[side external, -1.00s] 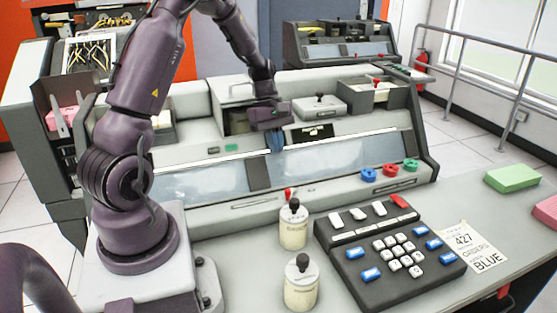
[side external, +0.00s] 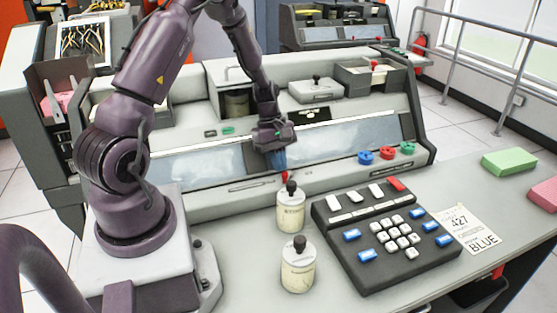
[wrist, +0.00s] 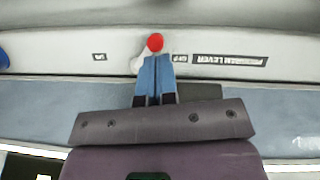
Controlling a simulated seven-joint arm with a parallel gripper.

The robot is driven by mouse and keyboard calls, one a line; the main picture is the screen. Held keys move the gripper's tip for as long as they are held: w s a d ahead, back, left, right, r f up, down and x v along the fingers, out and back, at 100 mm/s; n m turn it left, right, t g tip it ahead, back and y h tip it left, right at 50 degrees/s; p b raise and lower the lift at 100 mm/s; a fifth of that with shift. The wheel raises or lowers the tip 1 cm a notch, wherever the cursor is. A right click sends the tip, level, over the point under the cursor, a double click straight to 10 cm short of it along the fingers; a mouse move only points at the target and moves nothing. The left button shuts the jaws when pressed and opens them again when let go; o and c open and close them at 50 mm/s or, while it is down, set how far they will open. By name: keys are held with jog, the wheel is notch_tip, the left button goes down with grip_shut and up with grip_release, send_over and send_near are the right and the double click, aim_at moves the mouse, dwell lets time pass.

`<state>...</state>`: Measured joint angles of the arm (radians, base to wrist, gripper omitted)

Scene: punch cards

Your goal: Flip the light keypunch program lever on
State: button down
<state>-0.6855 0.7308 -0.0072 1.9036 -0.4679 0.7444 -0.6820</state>
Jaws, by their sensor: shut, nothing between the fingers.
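The program lever (side external: 285,177) has a red knob and stands on the pale front strip of the light keypunch. In the wrist view its red knob (wrist: 155,42) shows just beyond the blue fingertips, with a pale part beside them. The fingers hide most of the shaft, so I cannot tell its tilt. My gripper (side external: 279,165) is shut and empty, pointing down right beside the lever. In the wrist view my gripper (wrist: 157,58) overlaps the lever's lower part; contact is unclear. The program lever label (wrist: 229,60) appears upside down, with small marks on both sides of the lever.
Two cream jars with black knobs (side external: 291,209) (side external: 298,269) stand in front of the lever. A dark keypad (side external: 381,256) lies to their right. Blue, red and green knobs (side external: 366,158) sit farther right on the console. The strip between lever and knobs is clear.

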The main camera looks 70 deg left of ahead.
jog(key=shift+w+d+n+t, duration=0.1)
jog(key=shift+d+n+t, duration=0.2)
jog(key=shift+n, duration=0.7)
jog(key=n, duration=0.2)
jog(key=d+n+t, duration=0.1)
jog(key=shift+w+y, duration=0.25)
jog(key=shift+y, duration=0.15)
jog(key=n, duration=0.2)
jog(key=n+t+y, duration=0.1)
jog(key=n, duration=0.1)
jog(key=shift+w+d, duration=0.25)
jog(key=shift+w, duration=0.15)
jog(key=n, duration=0.2)
jog(key=w+n+y, duration=0.1)
jog(key=shift+d+n+t, duration=0.15)
jog(key=shift+n+t, duration=0.15)
jog(key=shift+n, duration=0.1)
jog(key=shift+s+a, duration=0.25)
jog(key=shift+a, duration=0.55)
jog(key=shift+r, duration=0.1)
